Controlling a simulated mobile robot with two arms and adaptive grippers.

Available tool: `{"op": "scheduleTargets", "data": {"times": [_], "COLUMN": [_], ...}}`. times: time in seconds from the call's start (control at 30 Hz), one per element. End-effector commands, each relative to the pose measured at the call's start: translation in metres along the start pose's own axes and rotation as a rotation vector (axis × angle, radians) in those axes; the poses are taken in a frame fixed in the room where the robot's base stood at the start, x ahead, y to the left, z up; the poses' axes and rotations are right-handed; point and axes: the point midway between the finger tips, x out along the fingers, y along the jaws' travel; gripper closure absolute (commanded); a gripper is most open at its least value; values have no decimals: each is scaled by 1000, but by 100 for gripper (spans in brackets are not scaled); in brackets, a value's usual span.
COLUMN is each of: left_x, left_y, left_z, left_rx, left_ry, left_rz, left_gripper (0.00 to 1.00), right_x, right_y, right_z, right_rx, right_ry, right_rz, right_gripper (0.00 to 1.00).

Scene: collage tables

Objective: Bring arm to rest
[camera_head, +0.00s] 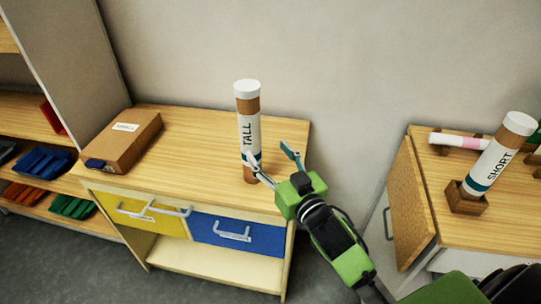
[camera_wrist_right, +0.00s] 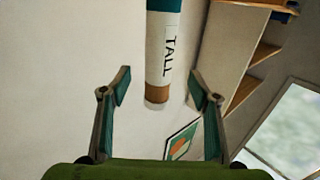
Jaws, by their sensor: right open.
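My right gripper (camera_head: 272,166) is open, reaching in from the lower right to the front right edge of the left table (camera_head: 210,140). A tall brown tube with a white cap and a white label reading "TALL" (camera_head: 248,130) stands upright on that table. The fingertips are close to the tube's lower part; one overlaps it in the head view. In the right wrist view the tube (camera_wrist_right: 163,50) appears upside down between the open fingers (camera_wrist_right: 160,86), with gaps on both sides. My left gripper is not in view.
A brown box (camera_head: 125,140) lies on the table's left side. Yellow and blue drawers (camera_head: 238,231) with handles are below. A "SHORT" tube (camera_head: 495,160) leans in a wooden holder on the right table (camera_head: 490,234). Shelves with coloured bins (camera_head: 45,162) stand left.

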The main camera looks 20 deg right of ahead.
Motion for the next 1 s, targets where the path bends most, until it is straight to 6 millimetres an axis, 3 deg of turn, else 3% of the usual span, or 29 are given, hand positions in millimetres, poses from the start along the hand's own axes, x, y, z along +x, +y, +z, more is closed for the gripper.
{"op": "scheduleTargets", "data": {"times": [0.33,0.47,0.57,0.73,0.83,1.0], "left_x": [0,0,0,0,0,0], "left_y": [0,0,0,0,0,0], "left_z": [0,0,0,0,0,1], "left_rx": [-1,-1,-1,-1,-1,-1], "left_ry": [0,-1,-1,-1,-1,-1], "left_rz": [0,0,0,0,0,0], "left_gripper": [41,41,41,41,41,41], "right_x": [-1,-14,-40,-114,-157,-222], "right_y": [0,3,5,-2,-9,-21], "right_z": [3,31,73,148,176,204], "right_rx": [0,-1,-7,-32,-45,-65], "right_ry": [-12,-120,-294,-654,-826,-1057], "right_rz": [4,32,65,78,61,12], "right_gripper": [44,44,44,44,44,44]}}
